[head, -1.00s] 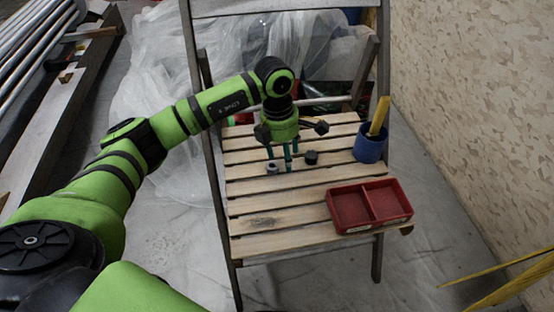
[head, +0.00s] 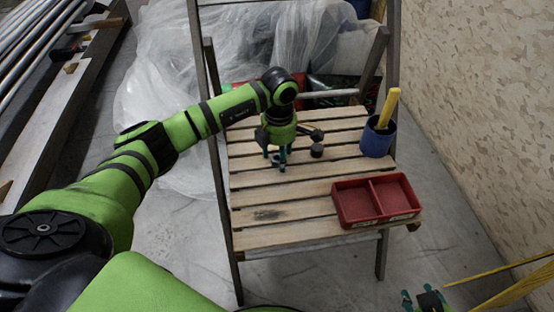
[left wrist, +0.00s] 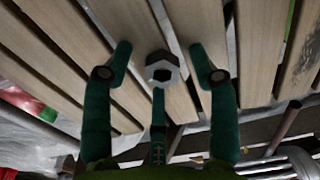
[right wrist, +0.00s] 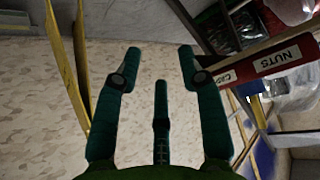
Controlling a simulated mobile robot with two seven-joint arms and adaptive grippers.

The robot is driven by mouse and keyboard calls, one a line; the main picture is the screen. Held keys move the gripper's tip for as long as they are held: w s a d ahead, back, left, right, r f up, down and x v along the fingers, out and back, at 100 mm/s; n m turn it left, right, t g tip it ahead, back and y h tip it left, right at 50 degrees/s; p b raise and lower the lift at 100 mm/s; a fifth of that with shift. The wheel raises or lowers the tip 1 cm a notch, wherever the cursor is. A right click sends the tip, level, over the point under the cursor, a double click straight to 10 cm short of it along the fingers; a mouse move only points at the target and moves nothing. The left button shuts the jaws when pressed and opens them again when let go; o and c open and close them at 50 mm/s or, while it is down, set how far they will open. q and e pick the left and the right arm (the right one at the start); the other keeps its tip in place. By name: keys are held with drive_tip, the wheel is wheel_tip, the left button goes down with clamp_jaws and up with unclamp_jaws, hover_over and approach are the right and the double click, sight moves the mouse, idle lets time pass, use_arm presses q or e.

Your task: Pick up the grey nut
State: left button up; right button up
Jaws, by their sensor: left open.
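The grey nut (left wrist: 162,66) is a hexagonal ring with a dark hole, lying on the wooden slats. It shows in the left wrist view between the two spread fingers of my left gripper (left wrist: 160,50), with a gap on each side. My right gripper (head: 425,297) is at the lower right of the head view. In the right wrist view its fingers (right wrist: 158,65) are apart with nothing between them.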

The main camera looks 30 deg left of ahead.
use_arm(q)
clamp_jaws()
drive_tip(key=shift+r, duration=0.2)
